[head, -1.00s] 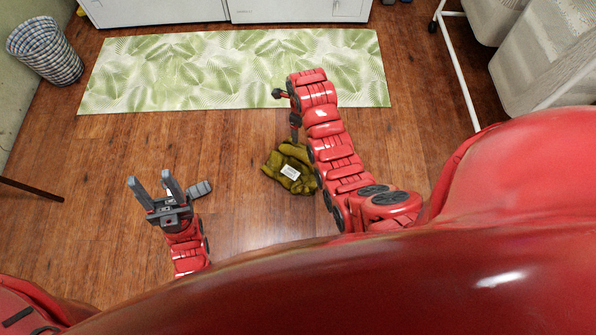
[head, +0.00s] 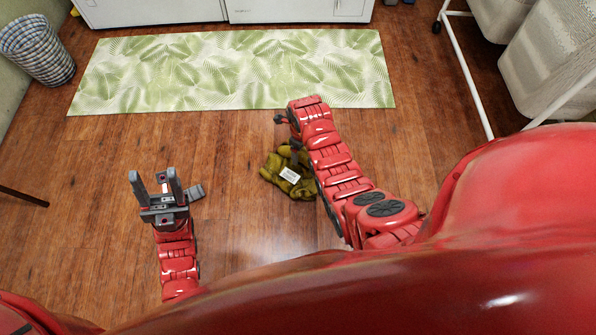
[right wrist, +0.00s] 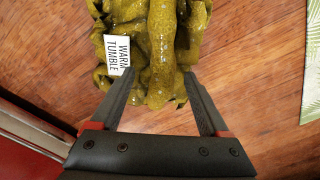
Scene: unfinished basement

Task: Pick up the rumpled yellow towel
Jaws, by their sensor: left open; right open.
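The rumpled yellow towel (head: 283,181) lies in a heap on the wooden floor, with a white label on it. It fills the upper middle of the right wrist view (right wrist: 160,45), where the label reads "WARM TUMBLE". My right gripper (right wrist: 156,88) is open, its two fingertips apart at the near edge of the towel. In the head view, my right arm hides part of the towel and most of that gripper. My left gripper (head: 155,178) is open and empty, over the floor to the left of the towel.
A small grey object (head: 195,192) lies on the floor beside my left gripper. A green leaf-patterned mat (head: 235,75) lies beyond the towel. A checked basket (head: 38,50) stands at far left. A white-framed hamper (head: 545,65) stands at right.

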